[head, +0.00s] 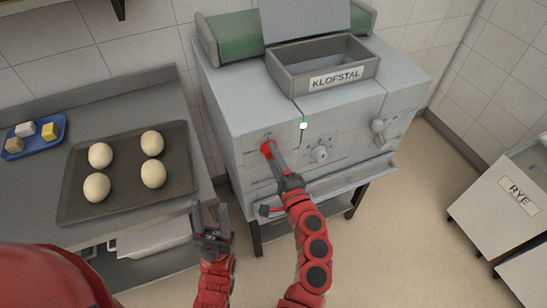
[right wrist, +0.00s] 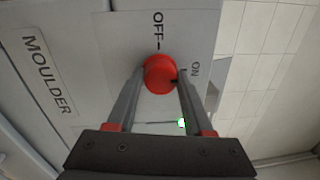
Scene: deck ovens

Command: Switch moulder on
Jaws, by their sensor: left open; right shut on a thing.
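The moulder (head: 228,108) is the large grey machine in the middle of the head view. Its red knob (head: 267,147) is on the left of the front panel. My right gripper (head: 272,153) is shut on this knob. In the right wrist view the knob (right wrist: 159,74) sits between the fingers of my right gripper (right wrist: 160,82), with OFF above it and ON to its right. Which mark the knob points at is hard to tell. A green lamp (head: 303,126) glows beside the knob. My left gripper (head: 211,222) is open and empty, by the bench's right edge.
A dark tray (head: 120,210) with several dough balls and a blue tray (head: 60,133) lie on the left bench. Other knobs (head: 320,154) are on the machine's front. A bin labelled RYE (head: 495,205) stands at right. The floor between is clear.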

